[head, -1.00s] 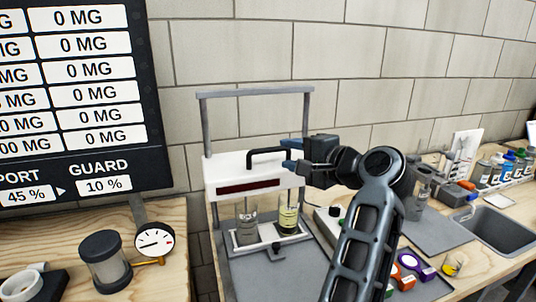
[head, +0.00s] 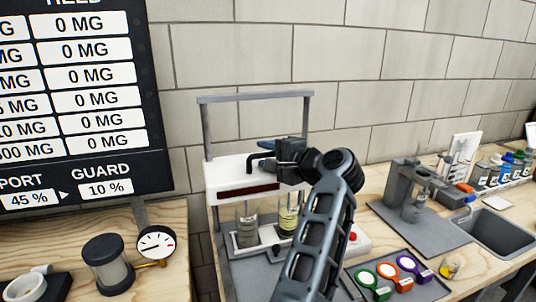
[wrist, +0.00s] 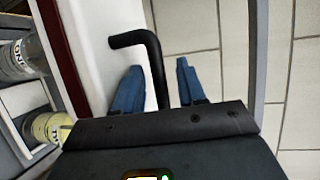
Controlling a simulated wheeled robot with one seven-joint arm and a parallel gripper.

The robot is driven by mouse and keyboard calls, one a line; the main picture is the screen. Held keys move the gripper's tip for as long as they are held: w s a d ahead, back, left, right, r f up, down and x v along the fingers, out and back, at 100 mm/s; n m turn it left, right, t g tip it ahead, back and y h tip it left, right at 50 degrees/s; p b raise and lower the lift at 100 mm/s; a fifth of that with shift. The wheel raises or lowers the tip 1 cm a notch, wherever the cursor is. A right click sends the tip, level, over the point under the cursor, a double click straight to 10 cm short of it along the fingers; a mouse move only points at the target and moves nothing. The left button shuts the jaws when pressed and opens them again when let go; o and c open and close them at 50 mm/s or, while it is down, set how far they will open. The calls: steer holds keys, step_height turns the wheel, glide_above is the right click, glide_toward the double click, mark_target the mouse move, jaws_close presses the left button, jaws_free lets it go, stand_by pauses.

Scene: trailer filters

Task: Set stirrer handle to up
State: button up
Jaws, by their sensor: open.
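The stirrer handle is a black bent bar (head: 257,158) on the white crossbeam (head: 225,174) of the grey-framed stirrer. Its outer end shows at the left of my gripper in the head view; the rest is hidden behind the gripper. In the wrist view, the handle (wrist: 155,62) runs between the two blue fingers of my gripper (wrist: 157,68) and bends left at its top. The gripper is open, with a gap visible on the right side of the handle. The gripper also shows in the head view (head: 268,145), at the beam.
Two glass vessels (head: 288,219) stand under the beam on a white base. Coloured rings (head: 387,270) lie in a tray to the right of my arm. A grey stand (head: 415,200) and a sink (head: 495,232) are farther right. A gauge (head: 156,243) is at the left.

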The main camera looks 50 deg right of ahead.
steer(key=shift+c, duration=0.3)
jaws_close()
